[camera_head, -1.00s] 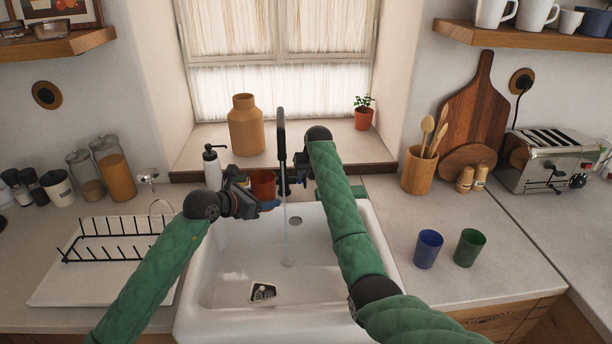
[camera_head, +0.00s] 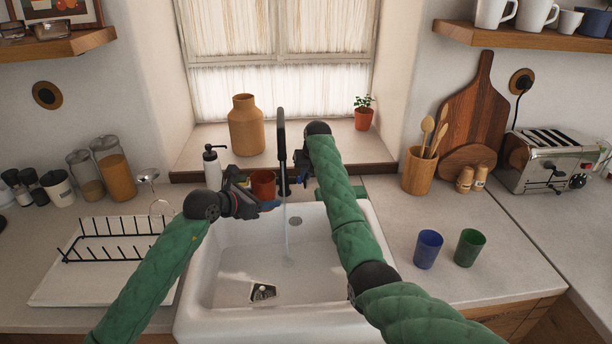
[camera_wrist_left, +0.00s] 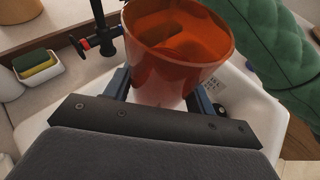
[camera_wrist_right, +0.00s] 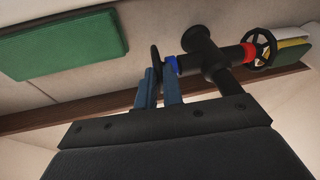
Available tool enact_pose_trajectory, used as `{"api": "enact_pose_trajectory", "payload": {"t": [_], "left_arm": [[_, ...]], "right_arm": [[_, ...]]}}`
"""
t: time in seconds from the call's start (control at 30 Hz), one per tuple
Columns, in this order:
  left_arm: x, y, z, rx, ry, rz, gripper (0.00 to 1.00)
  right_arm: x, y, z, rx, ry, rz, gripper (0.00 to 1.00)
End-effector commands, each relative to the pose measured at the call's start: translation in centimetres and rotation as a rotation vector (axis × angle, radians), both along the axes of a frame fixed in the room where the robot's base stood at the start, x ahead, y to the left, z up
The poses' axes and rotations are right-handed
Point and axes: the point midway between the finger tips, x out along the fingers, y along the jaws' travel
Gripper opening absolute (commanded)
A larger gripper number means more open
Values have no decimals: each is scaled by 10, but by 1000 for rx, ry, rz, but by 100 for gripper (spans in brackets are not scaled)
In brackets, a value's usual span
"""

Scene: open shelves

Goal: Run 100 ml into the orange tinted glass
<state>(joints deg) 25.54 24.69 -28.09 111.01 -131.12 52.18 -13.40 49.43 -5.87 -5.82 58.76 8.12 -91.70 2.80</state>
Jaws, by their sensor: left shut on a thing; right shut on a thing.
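The orange tinted glass (camera_head: 263,182) is upright over the back left of the sink. My left gripper (camera_head: 264,205) is shut on it; the left wrist view shows the glass (camera_wrist_left: 175,50) between the blue fingers. Its water level cannot be told. The black tap (camera_head: 281,130) stands behind the sink, and a thin water stream (camera_head: 286,230) falls from it into the sink, to the right of the glass. My right gripper (camera_head: 299,168) is shut on the tap's blue-marked handle (camera_wrist_right: 156,60), as the right wrist view shows. The red-marked handle (camera_wrist_right: 262,48) is free.
The white sink (camera_head: 215,290) lies below both arms. A soap dispenser (camera_head: 212,168) stands behind the left gripper. A dish rack (camera_head: 110,240) is at the left. A blue cup (camera_head: 428,249) and a green cup (camera_head: 469,248) stand on the right counter.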

Motion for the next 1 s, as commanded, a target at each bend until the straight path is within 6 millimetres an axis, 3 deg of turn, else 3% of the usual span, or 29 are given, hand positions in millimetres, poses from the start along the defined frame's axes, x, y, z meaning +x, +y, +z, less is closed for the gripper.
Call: {"api": "enact_pose_trajectory", "payload": {"t": [0.5, 1.0], "left_arm": [[0, 0, 1, -1, -1, 0, 22], [0, 0, 1, -1, -1, 0, 22]], "right_arm": [[13, 0, 5, -1, 250, -1, 0], [20, -1, 6, -1, 389, -1, 0]]}}
